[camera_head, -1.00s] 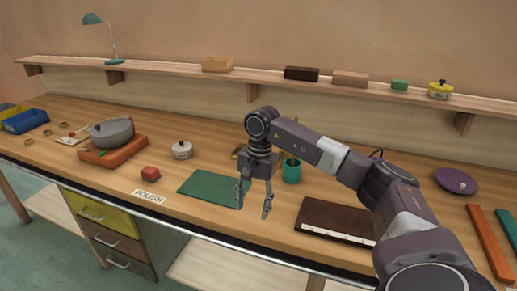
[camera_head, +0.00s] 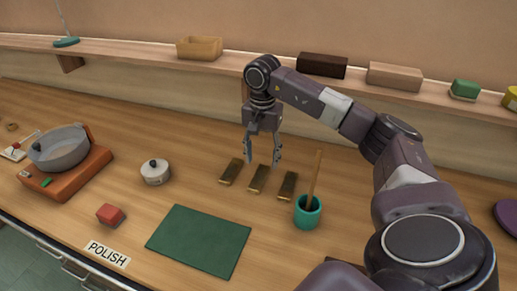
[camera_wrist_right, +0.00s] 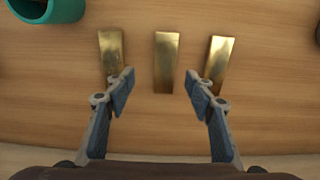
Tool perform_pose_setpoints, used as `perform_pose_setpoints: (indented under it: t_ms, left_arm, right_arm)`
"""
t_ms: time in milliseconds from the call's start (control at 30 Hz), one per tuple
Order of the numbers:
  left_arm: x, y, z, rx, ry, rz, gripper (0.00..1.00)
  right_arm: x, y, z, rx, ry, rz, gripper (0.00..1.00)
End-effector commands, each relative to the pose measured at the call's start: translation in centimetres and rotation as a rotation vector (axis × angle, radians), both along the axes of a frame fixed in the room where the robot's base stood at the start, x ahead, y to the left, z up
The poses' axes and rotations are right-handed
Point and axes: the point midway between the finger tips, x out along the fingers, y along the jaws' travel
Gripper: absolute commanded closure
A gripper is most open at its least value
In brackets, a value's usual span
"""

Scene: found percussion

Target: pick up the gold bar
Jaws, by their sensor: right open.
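Three gold bars lie side by side on the wooden bench: a left bar (camera_head: 231,171), a middle bar (camera_head: 258,178) and a right bar (camera_head: 287,185). My right gripper (camera_head: 263,160) is open and empty, above and just behind the bars. In the right wrist view the open fingers (camera_wrist_right: 157,88) point towards the row. The middle bar (camera_wrist_right: 167,62) lies between the lines of the two fingers, beyond or level with their tips. The outer bars (camera_wrist_right: 111,52) and (camera_wrist_right: 219,57) lie close to the fingertips. My left gripper is not in view.
A teal cup (camera_head: 307,218) with a wooden stick stands close beside the right bar. A shelf (camera_head: 220,78) runs behind.

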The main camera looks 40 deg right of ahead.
Motion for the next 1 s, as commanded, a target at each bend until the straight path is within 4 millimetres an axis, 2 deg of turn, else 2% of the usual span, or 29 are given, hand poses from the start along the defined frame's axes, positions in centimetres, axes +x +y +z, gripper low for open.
perform_pose_setpoints:
  t_ms: [200, 367, 567, 700, 800, 933, 1000]
  left_arm:
    - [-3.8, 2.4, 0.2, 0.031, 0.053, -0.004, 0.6]
    - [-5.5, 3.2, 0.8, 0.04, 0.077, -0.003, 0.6]
    - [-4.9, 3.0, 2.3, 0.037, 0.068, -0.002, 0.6]
    - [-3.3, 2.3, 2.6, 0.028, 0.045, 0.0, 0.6]
    - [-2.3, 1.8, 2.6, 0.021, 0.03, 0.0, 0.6]
    - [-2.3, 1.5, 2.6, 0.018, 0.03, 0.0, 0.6]
    - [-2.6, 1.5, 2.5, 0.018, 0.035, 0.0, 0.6]
  right_arm:
    - [0.0, 0.1, -1.5, 0.001, 0.004, 0.001, 0.51]
    - [0.2, 0.1, -3.2, 0.001, 0.004, -0.001, 0.51]
    - [0.8, 0.1, -6.2, 0.002, 0.005, -0.001, 0.51]
    - [0.8, 0.1, -7.6, 0.001, 0.003, 0.0, 0.51]
    - [0.9, 0.1, -7.9, 0.0, 0.0, 0.0, 0.51]
    - [0.9, 0.0, -7.9, 0.0, 0.0, 0.0, 0.51]
    - [0.9, 0.1, -7.8, 0.0, 0.0, 0.0, 0.56]
